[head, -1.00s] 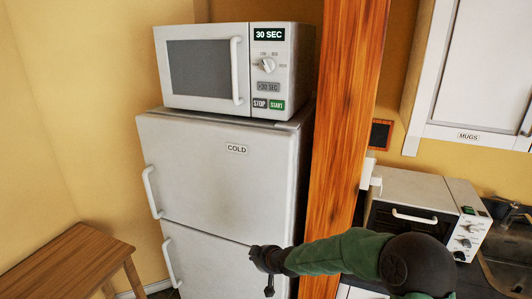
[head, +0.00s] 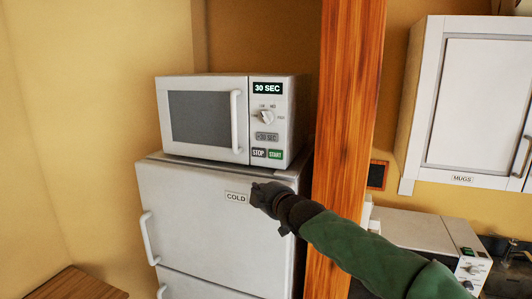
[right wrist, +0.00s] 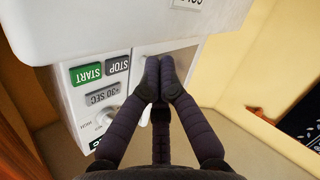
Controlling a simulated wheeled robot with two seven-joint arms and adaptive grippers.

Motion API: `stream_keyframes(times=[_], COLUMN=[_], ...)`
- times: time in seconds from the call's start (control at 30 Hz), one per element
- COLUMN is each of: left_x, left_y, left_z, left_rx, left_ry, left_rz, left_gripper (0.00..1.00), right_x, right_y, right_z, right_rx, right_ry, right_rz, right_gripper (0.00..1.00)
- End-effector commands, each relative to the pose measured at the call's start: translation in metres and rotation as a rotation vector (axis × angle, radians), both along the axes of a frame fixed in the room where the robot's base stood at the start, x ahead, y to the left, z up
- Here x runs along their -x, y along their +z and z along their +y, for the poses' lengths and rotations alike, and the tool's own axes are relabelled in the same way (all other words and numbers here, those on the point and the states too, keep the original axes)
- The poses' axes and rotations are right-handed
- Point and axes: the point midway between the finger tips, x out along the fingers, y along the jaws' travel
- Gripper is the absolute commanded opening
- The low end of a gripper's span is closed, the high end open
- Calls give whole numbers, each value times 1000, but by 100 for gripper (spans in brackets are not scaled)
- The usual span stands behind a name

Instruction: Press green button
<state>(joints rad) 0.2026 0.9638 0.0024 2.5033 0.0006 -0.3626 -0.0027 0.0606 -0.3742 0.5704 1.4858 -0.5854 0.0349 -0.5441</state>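The green START button (head: 275,154) is at the bottom right of the microwave's (head: 207,119) control panel, beside the dark STOP button (head: 259,153). In the right wrist view the green button (right wrist: 86,74) appears upside down, left of my fingers. My right gripper (head: 258,192) is in front of the fridge's upper door, near the COLD label and below the green button. In the right wrist view its fingertips (right wrist: 160,66) are together with nothing between them. It looks apart from the button. My left gripper is not in view.
The microwave stands on a white fridge (head: 190,215). A wooden post (head: 346,110) rises just right of both, close to my right forearm. A MUGS cabinet (head: 474,100) and a toaster oven (head: 420,235) are at right. A wooden table (head: 75,285) is at lower left.

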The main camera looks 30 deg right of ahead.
Motion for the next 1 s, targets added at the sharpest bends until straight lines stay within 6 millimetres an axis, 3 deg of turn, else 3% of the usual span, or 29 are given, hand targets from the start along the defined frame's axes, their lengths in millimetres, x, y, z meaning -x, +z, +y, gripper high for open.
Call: stream_keyframes(times=[0.03,0.1,0.3,0.77,1.0], left_x=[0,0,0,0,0], left_y=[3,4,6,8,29], left_z=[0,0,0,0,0], left_rx=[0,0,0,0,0], left_ry=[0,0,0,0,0], left_rz=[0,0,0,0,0], left_gripper=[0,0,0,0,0], right_x=[6,12,23,23,17], right_y=[18,35,61,64,67], right_z=[-4,-9,-17,-18,-24], right_rx=[18,40,77,80,82], right_ry=[-7,-16,-29,-32,-34], right_rz=[-23,-45,-82,-85,-81], right_gripper=[0,0,0,0,0])
